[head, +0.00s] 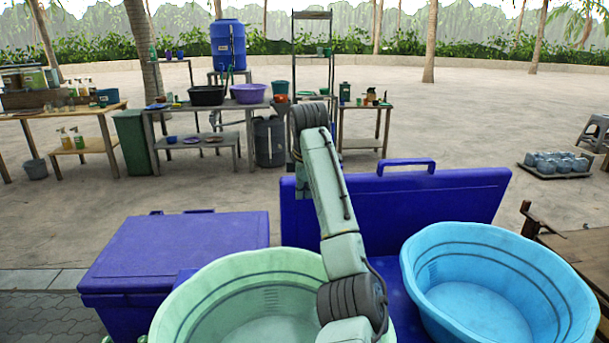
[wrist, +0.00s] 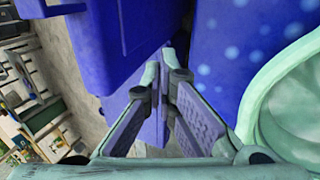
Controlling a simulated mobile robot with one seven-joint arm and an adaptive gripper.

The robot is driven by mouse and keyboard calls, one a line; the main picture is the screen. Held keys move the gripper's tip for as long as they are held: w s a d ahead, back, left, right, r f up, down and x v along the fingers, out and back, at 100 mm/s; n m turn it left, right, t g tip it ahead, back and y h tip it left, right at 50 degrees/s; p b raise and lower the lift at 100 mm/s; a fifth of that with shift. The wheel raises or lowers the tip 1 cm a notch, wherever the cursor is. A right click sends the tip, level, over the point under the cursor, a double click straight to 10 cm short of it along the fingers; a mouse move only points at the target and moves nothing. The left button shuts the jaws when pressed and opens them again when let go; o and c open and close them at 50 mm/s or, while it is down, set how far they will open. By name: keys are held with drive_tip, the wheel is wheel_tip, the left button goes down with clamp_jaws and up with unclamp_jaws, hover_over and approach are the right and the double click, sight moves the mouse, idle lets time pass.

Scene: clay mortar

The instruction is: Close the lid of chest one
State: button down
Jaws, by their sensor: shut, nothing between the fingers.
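Two dark blue chests show in the head view. The left chest (head: 180,250) has its lid down. The other chest's lid (head: 430,205) stands upright, with a handle on its top edge; its body is mostly hidden behind my arm and the basins. I cannot tell which is chest one. In the wrist view the upright blue panel (wrist: 110,35) is at the upper left and a spotted blue surface (wrist: 235,45) at the right. My gripper (wrist: 165,68) is shut and empty between them, close to the blue panels; contact is unclear. In the head view the gripper is hidden.
A pale green basin (head: 225,285) stands in front, left of my arm, and shows at the right of the wrist view (wrist: 262,110). A light blue basin (head: 500,270) is at the right. Tables with tubs stand far back. Open paved ground lies behind the chests.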

drive_tip(key=shift+w+f+p, duration=0.35)
drive_tip(key=shift+w+p, duration=0.15)
drive_tip(key=shift+w, duration=0.35)
drive_tip(key=shift+w+f+p, duration=0.3)
drive_tip(key=shift+w+p, duration=0.2)
drive_tip(key=shift+w, duration=0.4)
drive_tip(key=shift+w+f+p, duration=0.35)
drive_tip(key=shift+w+p, duration=0.15)
drive_tip(key=shift+w, duration=0.35)
